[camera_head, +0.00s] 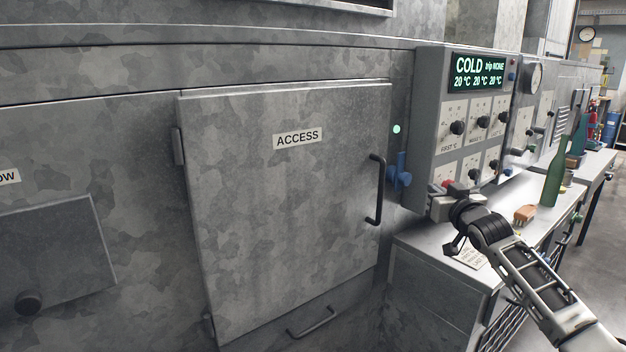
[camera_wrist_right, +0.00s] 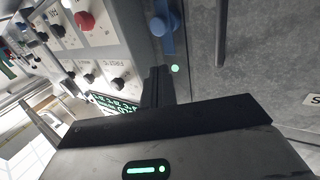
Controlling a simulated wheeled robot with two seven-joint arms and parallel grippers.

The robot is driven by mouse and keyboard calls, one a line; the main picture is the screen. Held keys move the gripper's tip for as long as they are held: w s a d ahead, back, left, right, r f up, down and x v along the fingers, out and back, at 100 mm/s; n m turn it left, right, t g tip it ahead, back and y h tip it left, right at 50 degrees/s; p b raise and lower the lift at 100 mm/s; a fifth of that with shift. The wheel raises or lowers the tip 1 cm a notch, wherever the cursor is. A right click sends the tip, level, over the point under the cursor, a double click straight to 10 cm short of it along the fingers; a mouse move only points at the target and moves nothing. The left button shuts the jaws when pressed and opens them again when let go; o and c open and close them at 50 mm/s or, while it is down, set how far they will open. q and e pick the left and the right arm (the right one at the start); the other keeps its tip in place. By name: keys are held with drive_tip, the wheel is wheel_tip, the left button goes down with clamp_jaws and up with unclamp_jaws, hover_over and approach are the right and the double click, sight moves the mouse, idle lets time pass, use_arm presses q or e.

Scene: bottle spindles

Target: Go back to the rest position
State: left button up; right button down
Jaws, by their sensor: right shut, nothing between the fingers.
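My right gripper (camera_head: 453,243) hangs just in front of the lower edge of the control panel, above the left end of the metal bench. It is shut and empty. In the right wrist view its dark fingers (camera_wrist_right: 157,86) sit together, apart from the panel and wall. My right arm reaches in from the lower right corner. My left gripper is not in view.
The control panel (camera_head: 424,130) has knobs, a red button (camera_wrist_right: 85,20) and a display (camera_head: 478,72). A blue lever (camera_head: 400,172) sticks out left of it, near my gripper. The ACCESS door (camera_head: 285,210) is shut. A green bottle (camera_head: 555,178) and a brush (camera_head: 525,214) are on the bench (camera_head: 425,247).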

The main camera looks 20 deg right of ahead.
drive_tip(key=s+a+f+n+g+y, duration=0.25)
drive_tip(key=s+a+f, duration=0.25)
drive_tip(key=a+f, duration=0.65)
drive_tip(key=s+a+f+n+g+y, duration=0.25)
drive_tip(key=s+a+f, duration=0.25)
drive_tip(key=a+f, duration=0.7)
drive_tip(key=s+a+f+g+y, duration=0.1)
drive_tip(key=s+a+f, duration=0.3)
drive_tip(key=s+a, duration=0.4)
drive_tip(key=s+a+f+g+y, duration=0.1)
drive_tip(key=s+a+f, duration=0.2)
drive_tip(key=s+a, duration=0.6)
drive_tip(key=s, duration=0.2)
drive_tip(key=shift+s+f+n+y, duration=0.3)
drive_tip(key=shift+s+f, duration=0.1)
